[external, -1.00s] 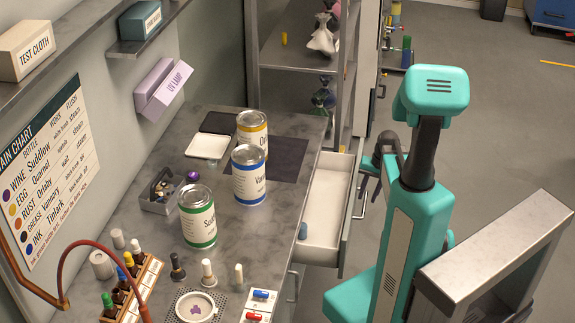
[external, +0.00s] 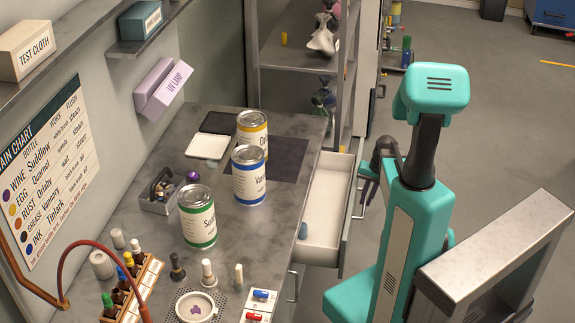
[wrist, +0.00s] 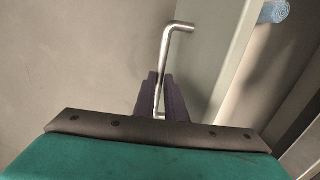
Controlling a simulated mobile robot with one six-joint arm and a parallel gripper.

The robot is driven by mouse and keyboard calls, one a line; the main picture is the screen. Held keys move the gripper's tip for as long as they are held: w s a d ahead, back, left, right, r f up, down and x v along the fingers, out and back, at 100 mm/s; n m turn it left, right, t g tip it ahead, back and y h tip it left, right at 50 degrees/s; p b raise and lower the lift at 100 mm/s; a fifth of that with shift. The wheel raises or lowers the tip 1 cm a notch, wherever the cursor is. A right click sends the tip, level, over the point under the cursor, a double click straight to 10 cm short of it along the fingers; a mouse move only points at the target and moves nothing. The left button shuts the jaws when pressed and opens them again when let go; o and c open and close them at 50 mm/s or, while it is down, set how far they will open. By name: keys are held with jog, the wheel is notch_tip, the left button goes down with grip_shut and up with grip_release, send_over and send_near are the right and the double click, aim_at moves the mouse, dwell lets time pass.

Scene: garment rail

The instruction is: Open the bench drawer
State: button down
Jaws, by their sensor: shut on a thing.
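The bench drawer (external: 325,205) stands pulled out from the right side of the bench, its pale inside showing with a small blue item (external: 303,230) in it. The drawer's metal handle (wrist: 179,27) runs between the two dark fingers of my gripper (wrist: 160,98) in the wrist view. My gripper is shut on the handle. In the external view the gripper (external: 363,184) is small and partly hidden at the drawer front, beside my teal body. The blue item also shows at the top right of the wrist view (wrist: 273,11).
The grey bench top (external: 225,245) holds several things, among them three labelled cans, one of them white and blue (external: 249,175). A metal shelf unit (external: 295,62) stands behind the drawer. Floor (external: 500,130) to the right is clear.

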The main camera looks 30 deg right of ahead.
jog(key=shift+s+d, duration=0.1)
jog(key=s+d, duration=0.9)
jog(key=shift+s+d, duration=0.15)
jog(key=shift+d, duration=0.1)
jog(key=c, duration=1.8)
grip_release()
jog(key=shift+r+b, duration=0.15)
jog(key=shift+b, duration=0.15)
jog(key=shift+s+d+r+b, duration=0.3)
jog(key=shift+r, duration=1.9)
jog(key=shift+s+d+r+b, duration=0.25)
jog(key=shift+s+d+r, duration=0.1)
jog(key=shift+r, duration=1.9)
jog(key=shift+s+d+r+b, duration=0.25)
jog(key=shift+s+r+b, duration=0.05)
jog(key=shift+r, duration=1.9)
